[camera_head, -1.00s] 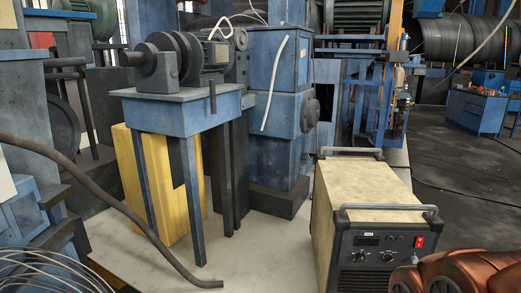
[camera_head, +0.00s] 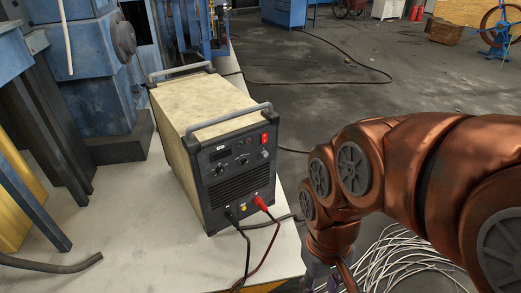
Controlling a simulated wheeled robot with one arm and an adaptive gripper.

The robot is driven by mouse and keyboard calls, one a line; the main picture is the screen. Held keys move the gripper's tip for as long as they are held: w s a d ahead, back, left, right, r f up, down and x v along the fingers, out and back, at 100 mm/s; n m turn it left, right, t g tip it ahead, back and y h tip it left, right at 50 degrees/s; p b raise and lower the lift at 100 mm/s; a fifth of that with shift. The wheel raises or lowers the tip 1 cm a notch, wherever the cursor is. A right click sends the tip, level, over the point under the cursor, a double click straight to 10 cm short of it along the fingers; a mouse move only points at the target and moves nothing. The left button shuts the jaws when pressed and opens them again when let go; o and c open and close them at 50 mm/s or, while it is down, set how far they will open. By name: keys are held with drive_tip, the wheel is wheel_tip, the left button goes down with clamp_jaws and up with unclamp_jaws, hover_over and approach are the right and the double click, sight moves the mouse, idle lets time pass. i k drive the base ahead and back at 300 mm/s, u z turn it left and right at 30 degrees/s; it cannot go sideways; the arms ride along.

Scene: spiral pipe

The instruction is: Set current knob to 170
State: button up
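The welding machine (camera_head: 215,140) stands upright on a pale platform, with its dark front panel facing right and toward me. A dark knob (camera_head: 220,170) sits at the panel's left, below a small display (camera_head: 220,154).
Red and black cables (camera_head: 262,238) hang from sockets low on the panel. A coil of pale wire (camera_head: 405,260) lies on the floor behind my arm. Blue machinery (camera_head: 92,70) stands left of the welder. The grey floor beyond is mostly open.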

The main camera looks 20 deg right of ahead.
sight(220, 170)
drive_tip(key=k, duration=0.5)
drive_tip(key=u, duration=1.4)
drive_tip(key=i, duration=0.55)
drive_tip(key=z, duration=0.2)
